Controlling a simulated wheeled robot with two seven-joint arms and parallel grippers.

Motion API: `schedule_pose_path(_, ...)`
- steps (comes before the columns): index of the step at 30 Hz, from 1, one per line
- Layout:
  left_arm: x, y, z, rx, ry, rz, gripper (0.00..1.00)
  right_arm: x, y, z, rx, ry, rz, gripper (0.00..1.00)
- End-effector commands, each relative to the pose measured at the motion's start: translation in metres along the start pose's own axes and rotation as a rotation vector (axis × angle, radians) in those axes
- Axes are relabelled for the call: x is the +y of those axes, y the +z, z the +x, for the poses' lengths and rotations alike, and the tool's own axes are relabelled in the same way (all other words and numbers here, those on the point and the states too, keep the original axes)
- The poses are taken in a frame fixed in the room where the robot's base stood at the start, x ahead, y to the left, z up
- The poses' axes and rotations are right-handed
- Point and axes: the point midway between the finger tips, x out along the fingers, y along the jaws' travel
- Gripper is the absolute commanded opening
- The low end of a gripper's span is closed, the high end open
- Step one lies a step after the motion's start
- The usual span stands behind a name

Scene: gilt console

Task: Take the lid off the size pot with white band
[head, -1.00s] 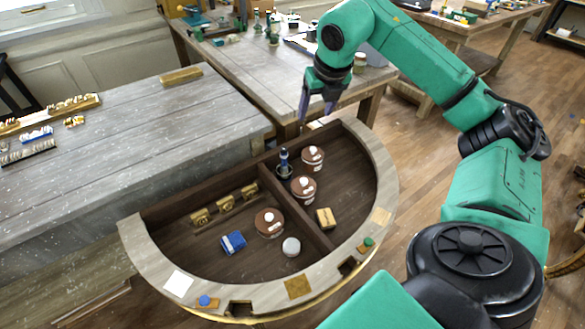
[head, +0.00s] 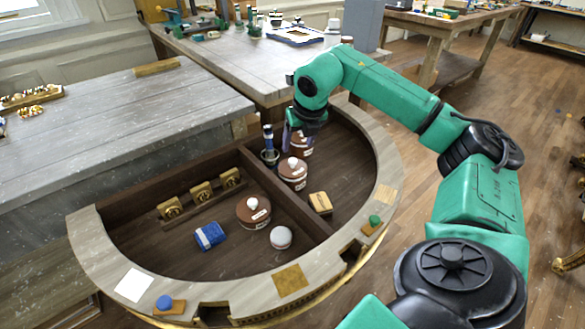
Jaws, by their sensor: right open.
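Three brown lidded pots with white knobs stand in the half-round console (head: 385,160). One pot (head: 253,211) is in the left compartment. A second pot (head: 292,174) stands right of the divider, and a third pot (head: 304,146) is behind it. Each shows some white on its side; I cannot tell which has the white band. My right gripper (head: 294,138) is open, pointing down at the rearmost pot, partly covering it. I cannot tell whether its fingers touch the lid. My left gripper is not in view.
A tan block (head: 320,203), a white round pot (head: 281,238), a blue block (head: 210,236) and brass pieces (head: 201,193) lie around. A low divider (head: 300,212) splits the tray.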

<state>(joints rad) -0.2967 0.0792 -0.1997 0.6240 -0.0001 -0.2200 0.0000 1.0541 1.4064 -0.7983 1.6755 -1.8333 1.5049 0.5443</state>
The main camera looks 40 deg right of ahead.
Motion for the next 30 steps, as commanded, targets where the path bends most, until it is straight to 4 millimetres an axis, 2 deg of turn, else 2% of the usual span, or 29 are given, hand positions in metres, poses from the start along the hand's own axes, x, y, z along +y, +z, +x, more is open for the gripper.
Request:
schedule_pose_path(3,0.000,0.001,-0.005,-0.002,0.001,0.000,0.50,0.000,0.000,0.027,0.003,0.000,0.001,0.68)
schedule_pose_path(8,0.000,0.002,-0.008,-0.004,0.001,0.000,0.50,0.000,0.001,0.048,0.002,0.001,0.000,0.68)
schedule_pose_path(15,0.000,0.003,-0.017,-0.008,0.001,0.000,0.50,0.000,0.000,0.091,0.001,0.001,0.000,0.68)
schedule_pose_path(22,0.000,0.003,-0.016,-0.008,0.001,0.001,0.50,-0.001,0.000,0.096,-0.001,0.000,0.000,0.68)
schedule_pose_path(23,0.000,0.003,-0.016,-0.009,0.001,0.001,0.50,-0.001,0.000,0.096,-0.001,0.000,0.000,0.61)
schedule_pose_path(27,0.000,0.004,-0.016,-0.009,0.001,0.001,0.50,-0.001,0.000,0.096,-0.001,0.000,0.000,0.07)
schedule_pose_path(28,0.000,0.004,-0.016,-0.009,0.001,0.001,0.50,-0.001,0.000,0.096,-0.001,0.001,0.000,0.00)
schedule_pose_path(30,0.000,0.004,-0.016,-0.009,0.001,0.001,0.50,-0.001,0.000,0.096,-0.001,0.001,0.000,0.00)
